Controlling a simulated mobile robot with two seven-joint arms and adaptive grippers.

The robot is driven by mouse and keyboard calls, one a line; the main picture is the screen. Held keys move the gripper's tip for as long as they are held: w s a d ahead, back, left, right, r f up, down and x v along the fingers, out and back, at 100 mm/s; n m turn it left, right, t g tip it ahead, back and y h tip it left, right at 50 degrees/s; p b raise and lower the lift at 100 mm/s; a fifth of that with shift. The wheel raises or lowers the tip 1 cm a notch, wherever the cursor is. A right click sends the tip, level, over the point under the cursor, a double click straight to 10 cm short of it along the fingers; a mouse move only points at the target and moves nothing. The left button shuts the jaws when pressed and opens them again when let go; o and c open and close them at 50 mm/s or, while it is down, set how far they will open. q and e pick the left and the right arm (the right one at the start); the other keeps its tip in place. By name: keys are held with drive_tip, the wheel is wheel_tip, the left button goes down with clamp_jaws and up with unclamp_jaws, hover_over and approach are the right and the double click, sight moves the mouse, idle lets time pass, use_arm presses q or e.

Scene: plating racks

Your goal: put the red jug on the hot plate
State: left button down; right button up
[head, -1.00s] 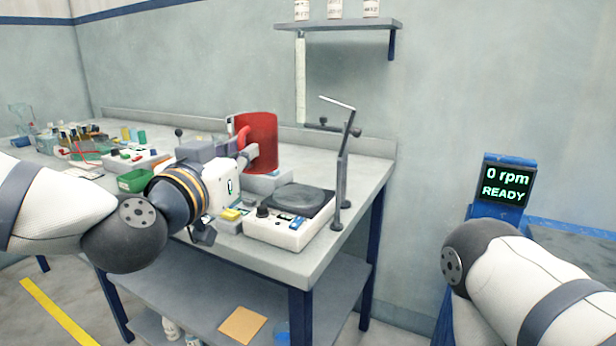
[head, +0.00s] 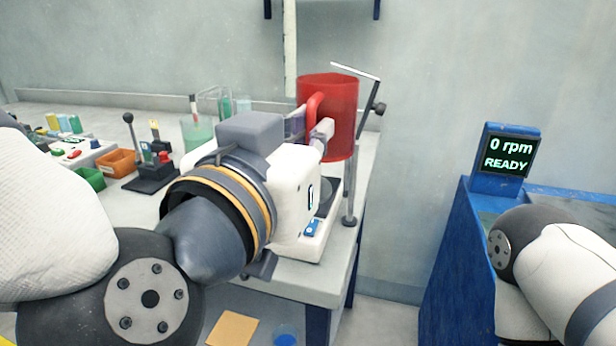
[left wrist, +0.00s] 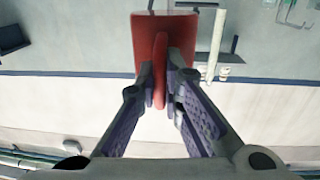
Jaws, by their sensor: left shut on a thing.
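The red jug (head: 338,118) is upright in the head view, with its handle toward my left gripper (head: 311,132). That gripper is shut on the handle, which also shows between the fingers in the left wrist view (left wrist: 160,80). The jug appears held above the hot plate (head: 312,243); its base looks clear of the dark top. My gripper and wrist hide most of the hot plate, so I cannot tell how well the jug is centred over it. My right gripper is out of view; only part of that arm shows.
A metal rod stand (head: 349,190) with a slanted upper bar rises close by the jug, at the bench's right end. A joystick box (head: 150,172), an orange bin (head: 117,162) and a green beaker (head: 197,132) stand left. A blue cabinet with a display (head: 508,152) is at right.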

use_arm(q)
drive_tip(key=w+a+f+b, duration=0.1)
drive_tip(key=w+f+b, duration=0.1)
drive_tip(key=w+f, duration=0.2)
drive_tip(key=w+a+f+b, duration=0.1)
drive_tip(key=w+f+b, duration=0.1)
drive_tip(key=w+f, duration=0.2)
drive_tip(key=w+a+f+b, duration=0.1)
drive_tip(key=w+f, duration=0.4)
drive_tip(key=shift+w+a+f+b, duration=0.1)
drive_tip(key=shift+a+b, duration=0.1)
drive_tip(key=shift+b, duration=0.2)
drive_tip(key=c, duration=1.7)
unclamp_jaws()
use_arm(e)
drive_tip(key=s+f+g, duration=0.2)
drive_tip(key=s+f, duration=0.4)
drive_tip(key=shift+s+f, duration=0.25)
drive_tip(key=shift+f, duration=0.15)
